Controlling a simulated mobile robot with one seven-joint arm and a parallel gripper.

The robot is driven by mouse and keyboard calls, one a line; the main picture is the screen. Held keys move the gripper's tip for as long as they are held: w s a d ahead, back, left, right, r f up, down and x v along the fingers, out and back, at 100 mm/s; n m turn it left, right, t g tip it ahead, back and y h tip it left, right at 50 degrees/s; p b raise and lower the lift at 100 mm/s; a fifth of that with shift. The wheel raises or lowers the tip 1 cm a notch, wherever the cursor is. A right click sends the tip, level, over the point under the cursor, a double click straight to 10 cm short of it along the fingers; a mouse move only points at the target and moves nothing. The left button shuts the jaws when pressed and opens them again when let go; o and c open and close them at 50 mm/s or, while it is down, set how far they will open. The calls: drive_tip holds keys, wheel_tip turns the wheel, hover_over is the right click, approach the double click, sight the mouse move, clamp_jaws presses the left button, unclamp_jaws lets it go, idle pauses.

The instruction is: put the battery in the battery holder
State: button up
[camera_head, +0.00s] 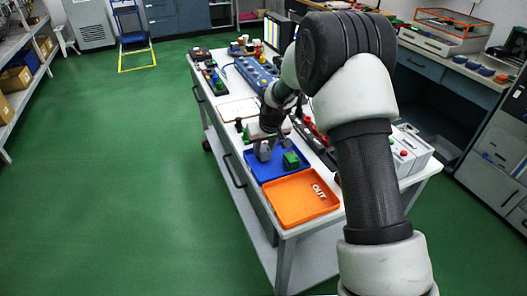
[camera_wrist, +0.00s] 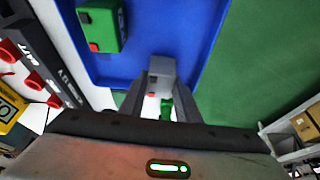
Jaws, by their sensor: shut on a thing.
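My gripper (camera_wrist: 162,98) is shut on a small grey block (camera_wrist: 162,74), which may be the battery; it has a small red spot near its lower edge. In the head view the grey block (camera_head: 262,151) is over the left part of the blue tray (camera_head: 265,174). I cannot tell whether it touches the tray. A bit of green shows between the fingers in the wrist view; I cannot tell what it belongs to. A green block with a red patch (camera_wrist: 102,27) lies in the tray, apart from my gripper; it also shows in the head view (camera_head: 291,160). I cannot clearly identify the battery holder.
An orange tray marked OUT (camera_head: 284,217) is at the near end of the bench. A black strip with red knobs (camera_wrist: 37,55) runs beside the blue tray. A blue unit (camera_head: 257,72) and a screen stand further back. Green floor lies open at left.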

sight(263, 147)
wheel_tip(263, 147, up, 8)
drive_tip(key=shift+r+p, duration=0.1)
drive_tip(key=shift+p, duration=0.2)
drive_tip(key=shift+s+d+r, duration=0.1)
drive_tip(key=shift+r, duration=0.45)
drive_tip(key=s+d+r+m+p, duration=0.2)
drive_tip(key=s+d+p, duration=0.4)
drive_tip(key=s, duration=0.4)
drive_tip(key=s+d+r+m+h+p, duration=0.1)
drive_tip(key=s+d+r+p, duration=0.3)
drive_tip(key=s+d, duration=0.3)
drive_tip(key=s+p, duration=0.1)
drive_tip(key=s, duration=0.2)
drive_tip(key=shift+s+m+p, duration=0.2)
drive_tip(key=shift+m+p, duration=0.15)
drive_tip(key=shift+m, duration=0.05)
drive_tip(key=shift+d, duration=0.1)
